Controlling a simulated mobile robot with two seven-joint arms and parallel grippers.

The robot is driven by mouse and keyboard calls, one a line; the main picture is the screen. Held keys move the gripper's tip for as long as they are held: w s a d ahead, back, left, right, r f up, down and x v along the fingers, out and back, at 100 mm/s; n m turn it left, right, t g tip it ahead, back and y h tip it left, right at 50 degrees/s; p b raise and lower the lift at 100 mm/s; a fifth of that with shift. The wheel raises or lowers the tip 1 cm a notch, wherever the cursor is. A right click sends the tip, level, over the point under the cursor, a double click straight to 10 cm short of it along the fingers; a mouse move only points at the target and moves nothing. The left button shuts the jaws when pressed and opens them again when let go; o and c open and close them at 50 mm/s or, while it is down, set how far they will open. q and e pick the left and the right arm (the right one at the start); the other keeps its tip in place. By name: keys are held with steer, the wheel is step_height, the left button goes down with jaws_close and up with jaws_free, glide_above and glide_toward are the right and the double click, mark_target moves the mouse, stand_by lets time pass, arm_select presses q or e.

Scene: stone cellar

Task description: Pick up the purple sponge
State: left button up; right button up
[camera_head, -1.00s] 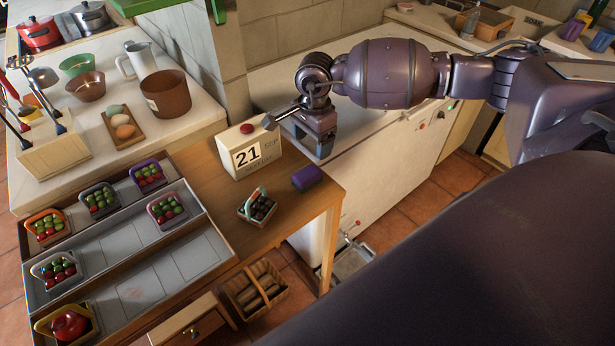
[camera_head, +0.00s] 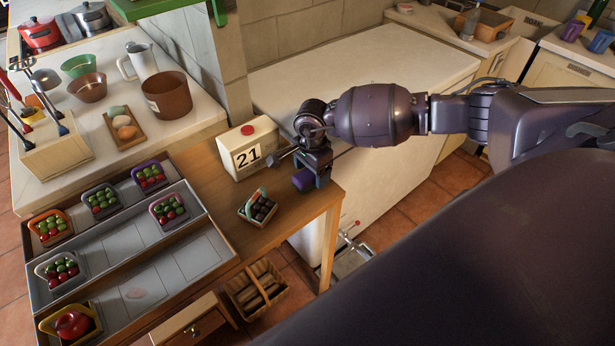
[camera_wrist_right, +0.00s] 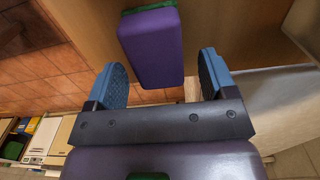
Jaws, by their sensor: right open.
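The purple sponge (camera_head: 303,181) lies on the wooden table near its right edge. It is a block with a green layer, seen in the right wrist view (camera_wrist_right: 152,48). My right gripper (camera_head: 316,181) is over it and partly hides it in the head view. In the wrist view the two blue fingers (camera_wrist_right: 163,66) are apart, with the sponge's near end reaching toward the gap between them. I cannot tell whether either finger touches it. My left gripper is not in view.
A small basket of dark items (camera_head: 259,208) is in front left. A tiered tray (camera_head: 187,254) with several fruit baskets fills the left. A white counter (camera_head: 370,75) lies behind my arm.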

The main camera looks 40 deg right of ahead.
steer(key=shift+f, duration=0.45)
steer(key=c, duration=1.1)
steer(key=shift+o, duration=0.2)
step_height(320, 180, up, 20)
steer(key=shift+b, duration=0.45)
